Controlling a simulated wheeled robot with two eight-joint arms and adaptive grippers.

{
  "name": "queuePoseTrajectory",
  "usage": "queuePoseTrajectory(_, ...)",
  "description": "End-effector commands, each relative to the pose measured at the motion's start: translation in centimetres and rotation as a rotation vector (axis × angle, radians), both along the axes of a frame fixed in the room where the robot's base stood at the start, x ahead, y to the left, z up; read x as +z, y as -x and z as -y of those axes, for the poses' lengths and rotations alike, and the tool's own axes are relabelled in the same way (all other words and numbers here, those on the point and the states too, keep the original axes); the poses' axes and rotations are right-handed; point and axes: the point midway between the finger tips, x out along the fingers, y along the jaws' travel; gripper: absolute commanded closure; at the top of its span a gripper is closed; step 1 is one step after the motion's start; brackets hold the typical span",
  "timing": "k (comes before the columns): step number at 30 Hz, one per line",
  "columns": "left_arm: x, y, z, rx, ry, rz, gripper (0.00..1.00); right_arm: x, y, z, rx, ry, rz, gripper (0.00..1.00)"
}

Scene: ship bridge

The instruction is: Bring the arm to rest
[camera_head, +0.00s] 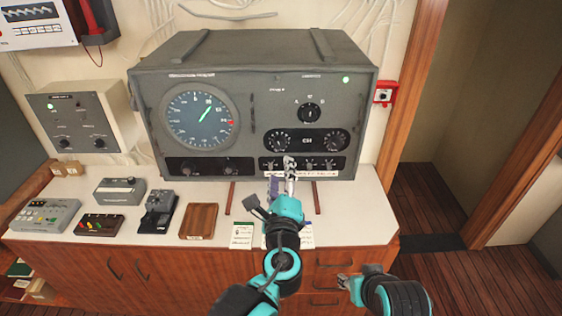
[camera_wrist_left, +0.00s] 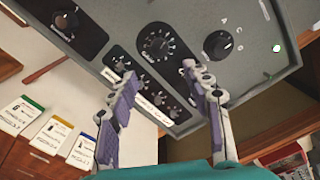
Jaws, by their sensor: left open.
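My left gripper (camera_head: 283,178) is raised in front of the lower right part of the grey radio console (camera_head: 273,82). In the left wrist view my left gripper (camera_wrist_left: 155,98) has its two purple-padded fingers spread apart, with nothing between them. The console's row of small switches and knobs (camera_wrist_left: 152,92) lies behind the fingers; I cannot tell whether a fingertip touches it. The gripper hides part of that row in the head view. My right gripper (camera_head: 343,282) shows only in part at the lower right, in front of the drawers; its jaw opening is unclear.
The white counter (camera_head: 215,195) carries a wooden tray (camera_head: 199,221), a black handset unit (camera_head: 158,211), several small control boxes and paper cards (camera_head: 242,236). A red wall box (camera_head: 384,94) is right of the console. The doorway and floor at the right are clear.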

Motion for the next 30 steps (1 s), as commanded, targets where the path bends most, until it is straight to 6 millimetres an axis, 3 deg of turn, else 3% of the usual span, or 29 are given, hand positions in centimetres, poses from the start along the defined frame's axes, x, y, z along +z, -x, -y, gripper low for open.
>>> queuePoseTrajectory(6, 0.0, 1.6, 0.0, 0.0, 0.0, 0.0, 0.5, 0.0, 0.0, 0.0, 0.0, 0.0, 0.0, 0.6)
queuePoseTrajectory(21, -0.4, 1.6, -0.6, 0.012, 0.019, -0.01, 0.5, -0.2, 0.0, 0.0, 0.0, 0.0, 0.0, 0.6)
queuePoseTrajectory(23, -1.4, 1.6, -1.9, 0.038, 0.065, -0.034, 0.5, -0.7, 0.0, 0.0, 0.0, 0.0, 0.0, 0.6)
queuePoseTrajectory(26, -4.6, 1.9, -6.0, 0.132, 0.226, -0.112, 0.5, -2.3, 0.0, 0.0, 0.0, 0.0, 0.0, 0.6)
queuePoseTrajectory(30, -12.1, 4.3, -13.7, 0.352, 0.614, -0.267, 0.5, -5.5, 0.0, 0.0, 0.0, 0.0, 0.0, 0.6)
